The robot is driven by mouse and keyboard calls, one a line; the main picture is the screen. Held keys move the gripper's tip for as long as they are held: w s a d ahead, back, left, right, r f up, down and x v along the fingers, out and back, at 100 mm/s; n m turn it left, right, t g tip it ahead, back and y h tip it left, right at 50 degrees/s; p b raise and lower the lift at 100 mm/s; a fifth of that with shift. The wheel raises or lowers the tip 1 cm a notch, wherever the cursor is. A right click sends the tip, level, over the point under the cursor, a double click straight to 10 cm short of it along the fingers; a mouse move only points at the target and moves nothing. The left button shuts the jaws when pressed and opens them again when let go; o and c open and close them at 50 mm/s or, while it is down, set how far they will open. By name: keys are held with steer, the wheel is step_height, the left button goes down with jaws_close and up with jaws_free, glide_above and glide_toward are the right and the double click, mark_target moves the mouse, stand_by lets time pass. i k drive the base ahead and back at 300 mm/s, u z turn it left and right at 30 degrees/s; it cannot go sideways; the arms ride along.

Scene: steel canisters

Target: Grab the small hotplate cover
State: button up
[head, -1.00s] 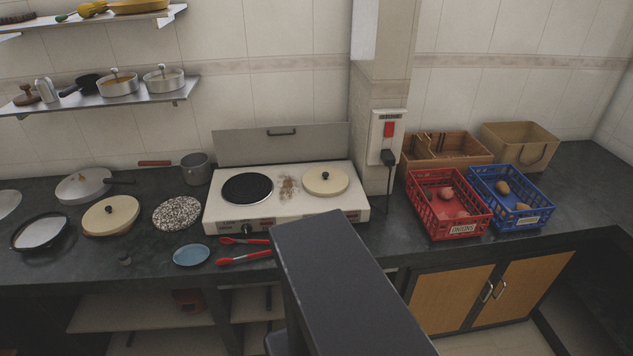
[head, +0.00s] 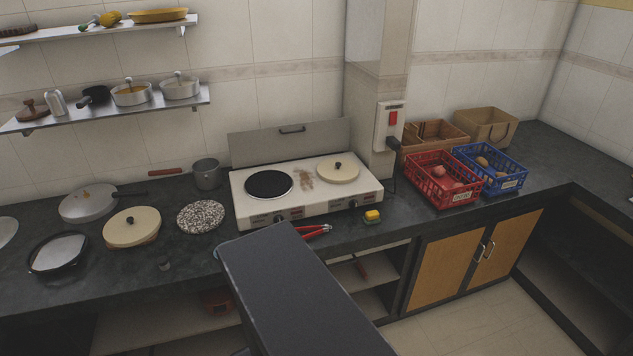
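The small hotplate cover (head: 338,173), a cream disc with a dark knob, lies on the right burner of the white two-burner hotplate (head: 310,205). The left burner (head: 269,185) is black and bare. My dark arm link rises from the bottom middle of the head view, in front of the counter. My gripper is not in view, so its fingers and its distance from the cover cannot be seen.
Red tongs (head: 316,230) and a yellow sponge (head: 372,216) lie before the hotplate. A speckled disc (head: 201,216), a saucepan (head: 207,174) and other pans are to its left. Red (head: 440,181) and blue (head: 490,170) crates stand right. A wall pillar rises behind.

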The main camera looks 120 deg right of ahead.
mark_target(334, 170)
steer(key=z, duration=0.1)
steer(key=i, duration=0.35)
steer(key=z, duration=1.45)
steer(key=k, duration=0.1)
steer(key=z, duration=2.85)
steer(key=i, duration=0.35)
steer(key=z, duration=0.25)
steer(key=k, duration=0.8)
steer(key=u, duration=0.15)
steer(key=i, duration=0.95)
steer(key=z, duration=0.05)
